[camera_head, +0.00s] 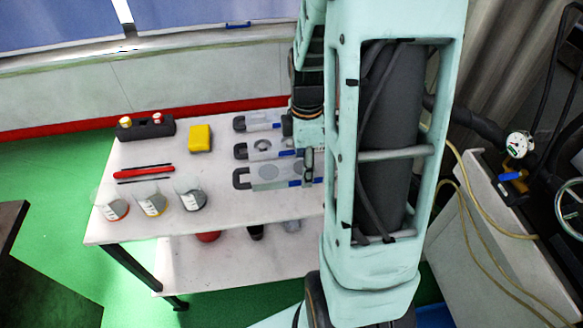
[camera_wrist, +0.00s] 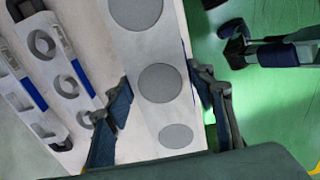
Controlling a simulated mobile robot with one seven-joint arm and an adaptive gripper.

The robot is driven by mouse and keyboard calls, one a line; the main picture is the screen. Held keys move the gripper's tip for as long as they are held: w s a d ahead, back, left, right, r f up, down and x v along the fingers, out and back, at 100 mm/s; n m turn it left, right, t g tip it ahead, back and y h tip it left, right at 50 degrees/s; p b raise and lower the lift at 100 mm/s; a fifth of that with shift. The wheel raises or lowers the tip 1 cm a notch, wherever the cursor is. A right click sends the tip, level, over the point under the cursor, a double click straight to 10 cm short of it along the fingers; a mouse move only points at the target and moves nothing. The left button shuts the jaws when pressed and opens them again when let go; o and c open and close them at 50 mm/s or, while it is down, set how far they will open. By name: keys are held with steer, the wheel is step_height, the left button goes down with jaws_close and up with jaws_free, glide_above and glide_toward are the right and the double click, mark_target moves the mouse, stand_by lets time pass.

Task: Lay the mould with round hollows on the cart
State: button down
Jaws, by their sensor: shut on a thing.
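The mould with round hollows (camera_wrist: 148,108) is a long pale plate with grey round discs in a row. In the wrist view it runs between the two fingers of my gripper (camera_wrist: 162,82), which is shut on it. In the head view my gripper (camera_head: 308,164) is at the right end of the nearest pale mould (camera_head: 278,178), by the front part of the white table (camera_head: 225,222). I cannot tell whether the mould touches the table. My arm hides its right end. Which piece of furniture is the cart is not clear.
Two more moulds with dark handles lie behind, the middle one (camera_head: 262,149) and the far one (camera_head: 262,122). Several beakers, including one with dark contents (camera_head: 191,197), a red tool (camera_head: 143,172) and a yellow block (camera_head: 200,139) stand left. A grey unit with hoses (camera_head: 480,235) is at right.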

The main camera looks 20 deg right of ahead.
mark_target(296, 165)
steer(key=w+f+b, duration=0.1)
steer(key=w+f, duration=0.1)
steer(key=w+f+b, duration=0.1)
steer(key=w+f, duration=0.1)
steer(key=w+f+b, duration=0.1)
steer(key=w+f, duration=0.1)
steer(key=shift+d+f+b, duration=0.2)
steer(key=shift+d+b, duration=0.2)
steer(key=shift+w+f+b, duration=0.15)
steer(key=shift+f+b, duration=0.85)
steer(key=shift+f, duration=0.5)
steer(key=shift+f, duration=0.15)
steer(key=c, duration=0.9)
jaws_free()
step_height(296, 165, up, 12)
steer(key=shift+r+p, duration=0.1)
steer(key=shift+p, duration=0.45)
